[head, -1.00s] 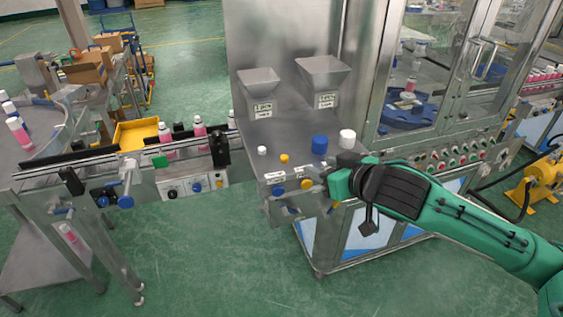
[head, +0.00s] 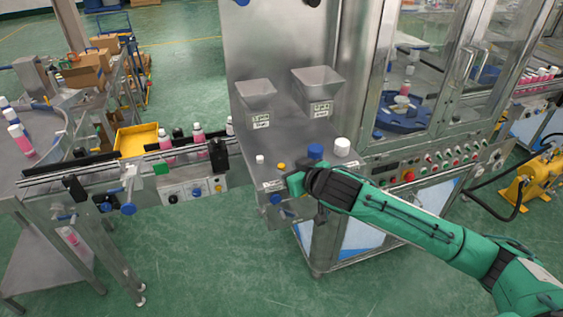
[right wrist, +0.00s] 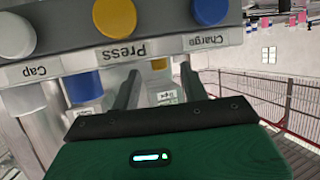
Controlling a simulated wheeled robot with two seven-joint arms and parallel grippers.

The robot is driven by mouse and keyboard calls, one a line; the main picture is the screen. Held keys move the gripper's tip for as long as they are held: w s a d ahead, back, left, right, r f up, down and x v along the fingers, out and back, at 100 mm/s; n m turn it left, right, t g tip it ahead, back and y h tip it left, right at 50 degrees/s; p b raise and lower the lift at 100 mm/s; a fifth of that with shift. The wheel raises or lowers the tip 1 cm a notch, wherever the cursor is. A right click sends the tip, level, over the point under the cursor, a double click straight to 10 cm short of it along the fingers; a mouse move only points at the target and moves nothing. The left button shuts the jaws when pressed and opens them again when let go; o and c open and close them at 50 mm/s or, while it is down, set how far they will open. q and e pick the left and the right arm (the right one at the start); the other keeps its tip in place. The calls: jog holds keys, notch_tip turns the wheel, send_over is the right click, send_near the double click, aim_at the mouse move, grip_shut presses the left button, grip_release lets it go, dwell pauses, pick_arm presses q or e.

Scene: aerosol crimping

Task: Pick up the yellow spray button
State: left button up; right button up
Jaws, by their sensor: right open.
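The small yellow spray button (head: 281,166) stands on the steel table top, between a small white part (head: 260,159) and a blue cap (head: 315,151). My right gripper (head: 288,180) is open at the table's front edge, just in front of the yellow spray button; its fingers are hard to make out in the head view. In the right wrist view, which is upside down, the yellow spray button (right wrist: 158,63) shows beyond and between the two open fingers (right wrist: 160,72), apart from them. My left gripper is not in view.
A large white cap (head: 342,146) stands right of the blue cap. Two labelled steel hoppers (head: 256,94) are behind. Panel push-buttons labelled Cap, Press (right wrist: 115,17) and Charge line the table's front face. A conveyor with pink bottles (head: 165,140) runs left.

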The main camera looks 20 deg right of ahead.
jog(key=shift+w+a+f, duration=0.2)
jog(key=shift+w+f, duration=0.05)
jog(key=shift+w, duration=0.4)
grip_shut()
jog(key=shift+r, duration=0.15)
